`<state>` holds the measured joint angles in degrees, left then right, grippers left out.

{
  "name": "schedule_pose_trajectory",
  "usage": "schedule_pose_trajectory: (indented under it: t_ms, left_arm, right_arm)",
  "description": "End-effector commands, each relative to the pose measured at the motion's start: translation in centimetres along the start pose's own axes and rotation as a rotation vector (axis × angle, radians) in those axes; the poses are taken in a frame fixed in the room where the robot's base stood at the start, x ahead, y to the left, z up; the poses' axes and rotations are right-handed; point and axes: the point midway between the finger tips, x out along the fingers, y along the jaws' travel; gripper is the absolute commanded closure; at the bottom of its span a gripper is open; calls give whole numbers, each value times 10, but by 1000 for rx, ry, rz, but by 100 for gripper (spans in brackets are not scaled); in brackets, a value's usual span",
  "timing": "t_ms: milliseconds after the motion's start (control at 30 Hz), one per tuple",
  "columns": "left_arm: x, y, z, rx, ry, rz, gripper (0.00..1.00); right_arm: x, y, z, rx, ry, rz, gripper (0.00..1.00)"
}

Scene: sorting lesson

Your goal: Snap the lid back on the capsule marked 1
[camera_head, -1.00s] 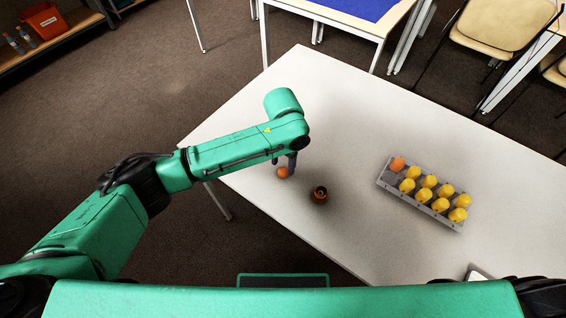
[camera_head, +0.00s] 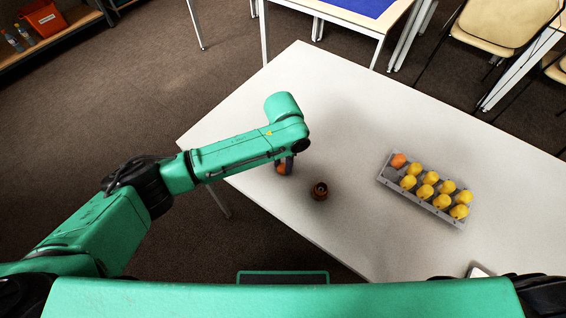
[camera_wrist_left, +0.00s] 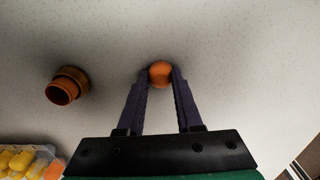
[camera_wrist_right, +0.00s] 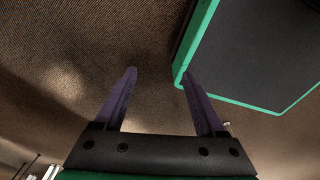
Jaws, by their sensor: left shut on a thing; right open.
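The orange lid (camera_wrist_left: 160,74) is between the fingertips of my left gripper (camera_wrist_left: 160,78), which is shut on it; it also shows in the head view (camera_head: 282,169), partly hidden by the fingers. The open orange-brown capsule base (camera_head: 320,191) stands on the table to the right of the gripper in the head view. In the left wrist view the base (camera_wrist_left: 67,86) is left of the fingers, its dark hollow showing. No number can be read on it. My right gripper (camera_wrist_right: 158,75) is open and empty, over the floor beside my own base.
A grey tray (camera_head: 384,183) on the white table (camera_head: 400,255) holds several yellow capsules (camera_head: 410,182) and one orange capsule (camera_head: 398,160). The table between base and tray is clear. A small dark-edged object (camera_head: 478,271) lies at the table's near edge.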

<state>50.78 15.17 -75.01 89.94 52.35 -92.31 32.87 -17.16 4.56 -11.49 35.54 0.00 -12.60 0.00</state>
Motion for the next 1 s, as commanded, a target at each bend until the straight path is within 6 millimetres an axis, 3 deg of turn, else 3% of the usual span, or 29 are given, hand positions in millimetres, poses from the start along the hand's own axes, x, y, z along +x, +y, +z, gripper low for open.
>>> schedule_pose_trajectory:
  t_ms: [700, 1000]
  left_arm:
    - [-62, 1, 0, 0, 0, 2, 89]
    - [-72, 0, 0, 0, 0, 0, 91]
  right_arm:
    - [-74, 2, -6, 0, -2, 1, 27]
    - [-84, -20, 3, 5, -29, -29, 27]
